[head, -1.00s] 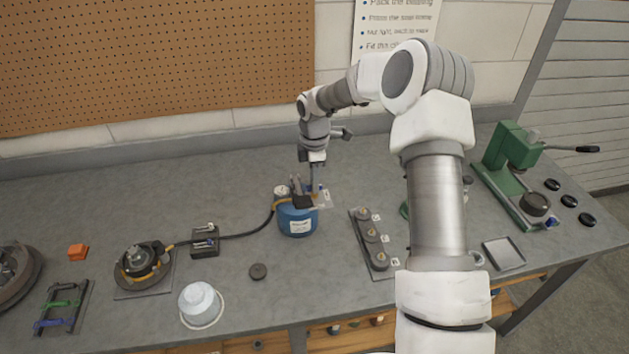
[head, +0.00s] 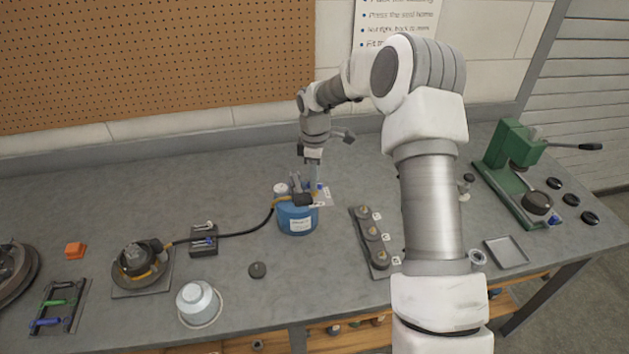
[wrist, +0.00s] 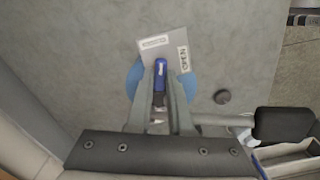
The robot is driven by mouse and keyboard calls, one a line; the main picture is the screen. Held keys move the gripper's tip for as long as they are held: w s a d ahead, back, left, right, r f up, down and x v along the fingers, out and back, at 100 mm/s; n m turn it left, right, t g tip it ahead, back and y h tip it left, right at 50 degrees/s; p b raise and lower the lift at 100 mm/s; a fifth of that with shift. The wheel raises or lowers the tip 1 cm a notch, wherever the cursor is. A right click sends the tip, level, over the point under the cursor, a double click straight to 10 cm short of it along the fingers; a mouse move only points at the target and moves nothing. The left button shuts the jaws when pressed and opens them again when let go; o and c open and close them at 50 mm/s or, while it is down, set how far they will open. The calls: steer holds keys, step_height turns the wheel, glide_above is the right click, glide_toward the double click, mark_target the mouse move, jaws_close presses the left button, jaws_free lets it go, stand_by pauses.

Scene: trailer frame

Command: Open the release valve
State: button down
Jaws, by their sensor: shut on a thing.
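A blue tank (head: 297,222) with a white label stands upright on the bench, with a dark hose at its top. My gripper (head: 308,188) reaches down onto the top of the tank from behind. In the wrist view, my gripper (wrist: 160,95) is shut on the blue-tipped valve lever (wrist: 160,68), which sits between its fingers. A grey plate (wrist: 175,45) lies beyond the lever tip, with an OPEN tag (wrist: 183,58) at its right and another small tag at its left. The fingers and plate hide much of the blue tank (wrist: 134,78) there, and the valve's base is hidden.
The hose (head: 245,234) runs left to a small block (head: 204,240) and a round hub (head: 140,268). A tray of round parts (head: 372,240) is right of the tank. A green press (head: 510,160) stands far right.

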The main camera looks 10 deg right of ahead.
steer(key=m+b, duration=0.1)
steer(key=m, duration=0.2)
steer(key=shift+m, duration=0.4)
steer(key=m+b, duration=0.1)
steer(key=m, duration=0.2)
steer(key=shift+m, duration=0.3)
steer(key=m, duration=0.6)
steer(key=shift+b, duration=0.35)
steer(key=shift+m, duration=0.4)
steer(key=c, duration=0.8)
jaws_free()
